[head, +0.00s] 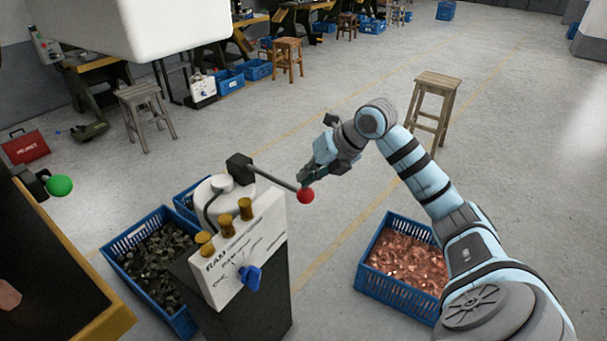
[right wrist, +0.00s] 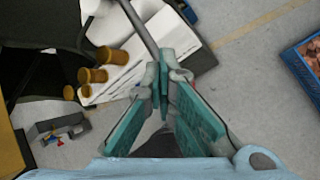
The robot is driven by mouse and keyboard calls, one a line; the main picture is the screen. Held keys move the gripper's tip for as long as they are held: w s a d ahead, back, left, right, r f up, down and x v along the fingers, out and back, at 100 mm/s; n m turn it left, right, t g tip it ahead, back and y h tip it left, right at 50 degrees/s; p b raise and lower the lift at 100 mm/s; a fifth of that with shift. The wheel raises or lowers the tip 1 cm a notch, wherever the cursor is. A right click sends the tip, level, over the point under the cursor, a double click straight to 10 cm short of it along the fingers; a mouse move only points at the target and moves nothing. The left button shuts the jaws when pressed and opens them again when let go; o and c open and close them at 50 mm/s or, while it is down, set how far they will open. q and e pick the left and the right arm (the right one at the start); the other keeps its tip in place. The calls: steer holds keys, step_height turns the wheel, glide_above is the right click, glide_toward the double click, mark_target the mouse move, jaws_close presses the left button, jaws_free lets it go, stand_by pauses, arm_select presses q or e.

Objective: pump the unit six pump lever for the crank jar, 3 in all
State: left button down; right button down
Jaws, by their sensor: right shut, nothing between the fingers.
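The pump lever (head: 272,177) is a dark rod running from a black block on the pump unit (head: 245,245) down to a red ball knob (head: 305,195). My right gripper (head: 306,176) is at the knob end, just above the red ball. In the right wrist view, the teal fingers (right wrist: 165,80) come together at their tips with nothing between them, and the rod (right wrist: 140,28) reaches toward them. The ball is almost wholly hidden there. I cannot tell whether the fingers touch the lever. My left gripper is out of view. I cannot make out a crank jar.
The unit's white panel has brass knobs (head: 226,223) and a blue handle (head: 249,276). Blue crates hold dark pieces (head: 153,255) and copper pieces (head: 408,252). A green ball knob (head: 60,185) is at left. A wooden stool (head: 437,82) stands behind my right arm. Floor between is clear.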

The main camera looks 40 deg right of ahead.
steer(key=shift+s+f+b, duration=0.15)
steer(key=shift+f+b, duration=0.6)
steer(key=shift+f, duration=0.25)
stand_by(0.6)
steer(key=shift+r, duration=0.1)
stand_by(0.4)
steer(key=shift+r+p, duration=0.95)
steer(key=shift+p, duration=0.1)
steer(key=shift+w+r+p, duration=0.2)
steer(key=shift+r+p, duration=0.65)
steer(key=shift+p, duration=0.1)
steer(key=shift+w+r+p, duration=0.15)
steer(key=shift+r+p, duration=0.7)
steer(key=shift+p, duration=0.05)
steer(key=shift+w+r+p, duration=0.2)
steer(key=shift+r+p, duration=0.65)
steer(key=shift+p, duration=0.1)
steer(key=r+p, duration=0.5)
steer(key=shift+w+a, duration=0.15)
steer(key=shift+w, duration=0.2)
